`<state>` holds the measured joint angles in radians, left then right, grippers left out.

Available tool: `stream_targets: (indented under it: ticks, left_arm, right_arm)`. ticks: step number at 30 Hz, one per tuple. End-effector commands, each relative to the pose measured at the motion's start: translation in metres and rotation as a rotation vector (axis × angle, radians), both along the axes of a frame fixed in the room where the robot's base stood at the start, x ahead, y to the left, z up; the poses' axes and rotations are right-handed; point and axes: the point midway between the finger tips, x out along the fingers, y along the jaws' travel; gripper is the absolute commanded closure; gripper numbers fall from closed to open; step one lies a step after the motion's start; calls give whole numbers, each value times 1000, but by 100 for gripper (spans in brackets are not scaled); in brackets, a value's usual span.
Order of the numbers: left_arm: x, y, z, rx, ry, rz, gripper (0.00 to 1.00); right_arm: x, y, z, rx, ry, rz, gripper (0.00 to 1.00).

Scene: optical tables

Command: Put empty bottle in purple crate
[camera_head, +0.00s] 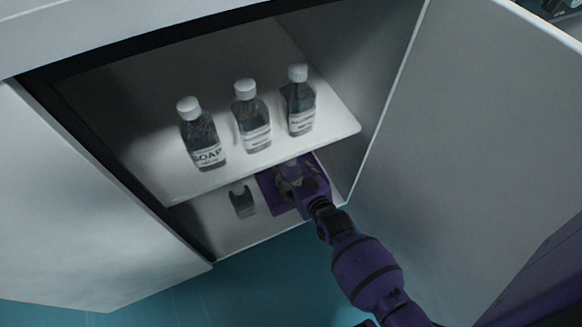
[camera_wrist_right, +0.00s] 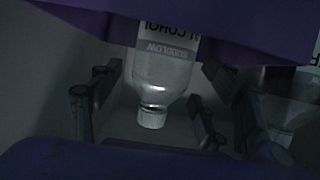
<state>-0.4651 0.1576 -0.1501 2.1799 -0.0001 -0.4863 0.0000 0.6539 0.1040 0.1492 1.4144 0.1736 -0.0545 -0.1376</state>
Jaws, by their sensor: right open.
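The purple crate (camera_head: 268,192) stands on the cabinet's lower level, partly hidden by my right arm. My right gripper (camera_head: 290,182) reaches over it and is open. In the right wrist view, a clear bottle (camera_wrist_right: 165,70) with a white cap and an ALCOHOL label lies between the spread fingers of this gripper (camera_wrist_right: 146,112), with gaps on both sides. A purple edge (camera_wrist_right: 245,40) hides the bottle's lower part, as if the bottle stands inside the crate. I cannot tell whether it is empty. My left gripper is out of view.
The upper shelf (camera_head: 165,180) holds a soap bottle (camera_head: 203,138) and two more capped bottles (camera_head: 252,118) (camera_head: 298,103), close above my arm. Another bottle (camera_head: 241,200) stands left of the crate. Open doors (camera_head: 85,215) (camera_head: 465,140) flank the cabinet.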

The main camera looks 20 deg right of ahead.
Motion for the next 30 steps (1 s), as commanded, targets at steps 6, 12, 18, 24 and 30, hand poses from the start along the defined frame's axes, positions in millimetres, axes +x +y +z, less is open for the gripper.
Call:
stream_targets:
  ticks: [6, 12, 18, 24, 30]
  left_arm:
    - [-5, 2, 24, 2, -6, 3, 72]
    - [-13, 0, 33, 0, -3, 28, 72]
    - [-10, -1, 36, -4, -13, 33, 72]
    - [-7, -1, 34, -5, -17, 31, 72]
    - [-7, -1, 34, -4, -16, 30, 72]
  right_arm:
    - [-46, -2, 23, 0, 0, 0, 30]
    - [-75, -2, 34, 0, 0, 1, 30]
    - [-85, -2, 37, 0, -2, 1, 30]
    - [-85, -2, 36, 0, -1, 1, 30]
    - [-85, -2, 36, 0, -1, 1, 30]
